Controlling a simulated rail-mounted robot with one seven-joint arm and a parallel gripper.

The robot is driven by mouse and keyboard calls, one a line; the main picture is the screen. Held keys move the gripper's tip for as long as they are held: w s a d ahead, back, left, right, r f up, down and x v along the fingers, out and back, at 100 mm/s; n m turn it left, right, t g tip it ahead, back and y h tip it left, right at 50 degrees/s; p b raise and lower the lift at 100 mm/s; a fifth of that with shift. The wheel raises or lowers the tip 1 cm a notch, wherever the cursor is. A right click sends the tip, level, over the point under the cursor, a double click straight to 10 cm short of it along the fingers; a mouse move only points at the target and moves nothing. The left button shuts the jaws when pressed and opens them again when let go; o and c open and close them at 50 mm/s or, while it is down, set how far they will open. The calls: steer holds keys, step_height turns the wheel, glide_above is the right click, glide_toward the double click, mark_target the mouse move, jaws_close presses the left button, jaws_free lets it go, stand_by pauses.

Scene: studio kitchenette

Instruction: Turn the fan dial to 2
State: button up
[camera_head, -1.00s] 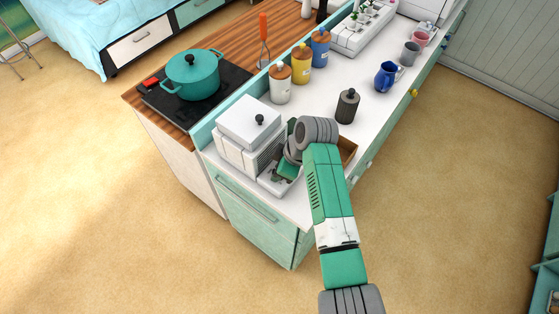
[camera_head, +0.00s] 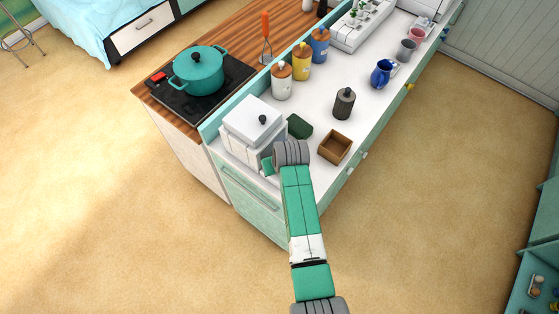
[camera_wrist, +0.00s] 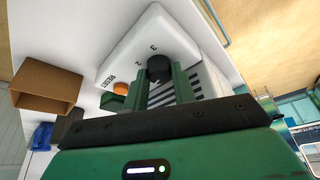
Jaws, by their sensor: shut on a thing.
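The fan dial is a black round knob (camera_wrist: 159,66) on a white panel (camera_wrist: 135,50) printed with 2 and 3 in the wrist view. My gripper (camera_wrist: 162,84) has its two green fingers on either side of the dial, shut on it. I cannot tell which number the dial points at. In the head view the white appliance (camera_head: 240,141) stands at the near end of the counter, and my gripper (camera_head: 268,164) is at its right front side.
An orange button (camera_wrist: 121,88) sits on the panel. A dark green block (camera_head: 299,126), an open brown box (camera_head: 345,136) and a dark grey canister (camera_head: 344,104) stand right of the appliance. A teal pot (camera_head: 198,70) stands on the stove behind it. The front floor is clear.

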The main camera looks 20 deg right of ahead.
steer(key=shift+a+m+h+p, duration=0.1)
steer(key=shift+m+h+p, duration=0.4)
steer(key=shift+m, duration=1)
steer(key=o, duration=1)
steer(key=p+v, duration=0.1)
steer(key=v, duration=0.6)
steer(key=shift+r, duration=0.4)
steer(key=shift+a, duration=0.15)
